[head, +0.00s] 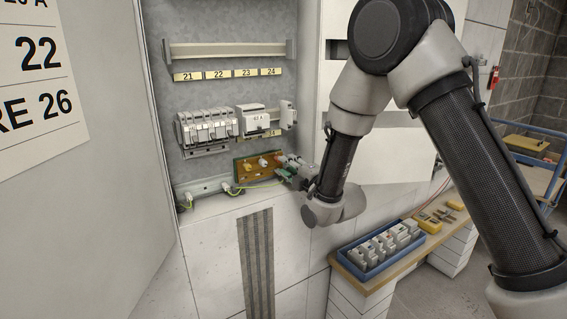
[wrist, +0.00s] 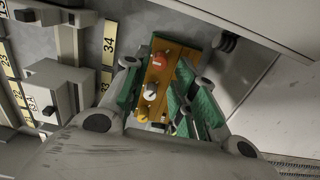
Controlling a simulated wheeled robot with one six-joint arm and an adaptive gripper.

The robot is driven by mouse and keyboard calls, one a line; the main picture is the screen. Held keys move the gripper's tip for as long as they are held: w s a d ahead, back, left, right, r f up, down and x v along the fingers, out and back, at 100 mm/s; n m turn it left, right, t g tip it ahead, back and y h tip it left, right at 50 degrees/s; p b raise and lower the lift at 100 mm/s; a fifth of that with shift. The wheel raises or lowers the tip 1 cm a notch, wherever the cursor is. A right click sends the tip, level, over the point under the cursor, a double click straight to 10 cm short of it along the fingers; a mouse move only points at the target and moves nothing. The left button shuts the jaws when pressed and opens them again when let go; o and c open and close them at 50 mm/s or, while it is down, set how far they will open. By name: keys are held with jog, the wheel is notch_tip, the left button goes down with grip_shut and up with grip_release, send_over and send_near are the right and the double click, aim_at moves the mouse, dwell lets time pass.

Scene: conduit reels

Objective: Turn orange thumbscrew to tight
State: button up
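A brown terminal board (wrist: 163,76) with a row of knobs sits low in the cabinet; in the head view the board (head: 243,173) is partly behind my gripper. A red-orange knob (wrist: 158,61), which looks like the orange thumbscrew, is at its upper end in the wrist view. A white knob (wrist: 150,91) and a yellow one (wrist: 143,114) are below it. My gripper (wrist: 168,80) is open, its green-padded fingers apart on either side of the board in this view. It also shows in the head view (head: 287,168). Contact with a knob cannot be told.
White breakers (head: 207,127) and numbered labels (head: 228,74) are above the board. A green-yellow wire (head: 262,184) runs beneath it. An open cabinet door (head: 90,210) stands at left. A blue tray (head: 346,259) of parts is on a shelf at lower right.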

jog(key=x, duration=0.4)
jog(key=shift+w+a, duration=0.1)
grip_shut()
